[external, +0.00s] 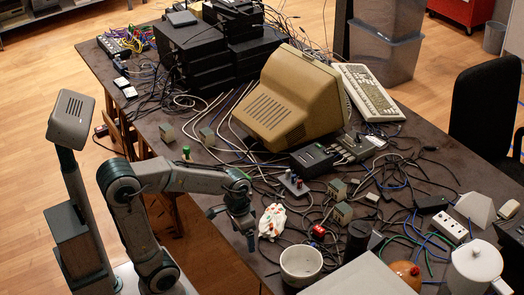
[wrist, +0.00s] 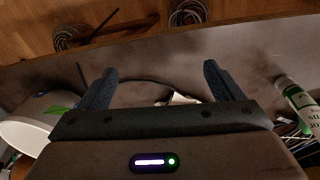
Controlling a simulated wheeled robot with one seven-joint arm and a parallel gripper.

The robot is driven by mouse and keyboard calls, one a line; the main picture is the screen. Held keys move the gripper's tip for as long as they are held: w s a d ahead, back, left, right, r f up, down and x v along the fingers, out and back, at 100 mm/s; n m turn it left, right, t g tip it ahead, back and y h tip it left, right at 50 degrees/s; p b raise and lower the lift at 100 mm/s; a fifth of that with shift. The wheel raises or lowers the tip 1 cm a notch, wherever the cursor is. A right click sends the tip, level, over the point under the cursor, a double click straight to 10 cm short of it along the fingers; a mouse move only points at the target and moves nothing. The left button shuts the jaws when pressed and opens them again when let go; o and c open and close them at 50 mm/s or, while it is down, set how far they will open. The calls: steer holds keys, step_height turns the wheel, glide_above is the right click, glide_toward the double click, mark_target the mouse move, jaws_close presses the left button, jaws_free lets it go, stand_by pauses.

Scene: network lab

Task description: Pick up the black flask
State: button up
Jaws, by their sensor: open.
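A dark upright cylinder, which looks like the black flask (external: 357,241), stands near the front edge of the table in the external view, right of a white bowl (external: 301,266). Its lower part is hidden behind a grey box. I cannot make it out in the wrist view. My gripper (external: 250,240) hangs over the table edge side, left of the flask, with a crumpled white item with red spots (external: 272,221) and the bowl between them. In the wrist view my gripper (wrist: 160,68) has its fingers wide apart, with nothing held between them.
A beige monitor (external: 290,100), cables and small boxes crowd the table (external: 165,105). A grey box (external: 365,277) and a white lidded pot (external: 474,268) stand at the front right. In the wrist view a white-and-green bottle (wrist: 295,97) lies right of the fingers.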

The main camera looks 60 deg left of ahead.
steer(key=w+d+r+m+p, duration=0.7)
steer(key=w+d+r+p, duration=0.35)
steer(key=r, duration=0.25)
steer(key=m+t+h+p, duration=0.1)
steer(key=m+h+p, duration=0.2)
steer(key=m+p, duration=0.5)
glide_toward(357, 227)
steer(key=f, duration=0.2)
steer(key=d+f+n+p, duration=0.1)
steer(key=f, duration=0.2)
steer(key=w+d+f+n, duration=0.1)
steer(key=f, duration=0.1)
steer(key=shift+w+f+p, duration=0.1)
steer(key=shift+f+p, duration=0.25)
steer(key=shift+p, duration=0.05)
steer(key=shift+d+f, duration=0.4)
steer(key=shift+f, duration=0.05)
steer(key=shift+d+p+x, duration=0.15)
steer(key=shift+p+x, duration=0.1)
steer(key=shift+x, duration=0.8)
steer(key=shift+d+p+x, duration=0.2)
steer(key=shift+p+x, duration=0.05)
steer(key=shift+x, duration=0.8)
steer(key=shift+w+r, duration=0.15)
steer(key=shift+h, duration=0.3)
jaws_close()
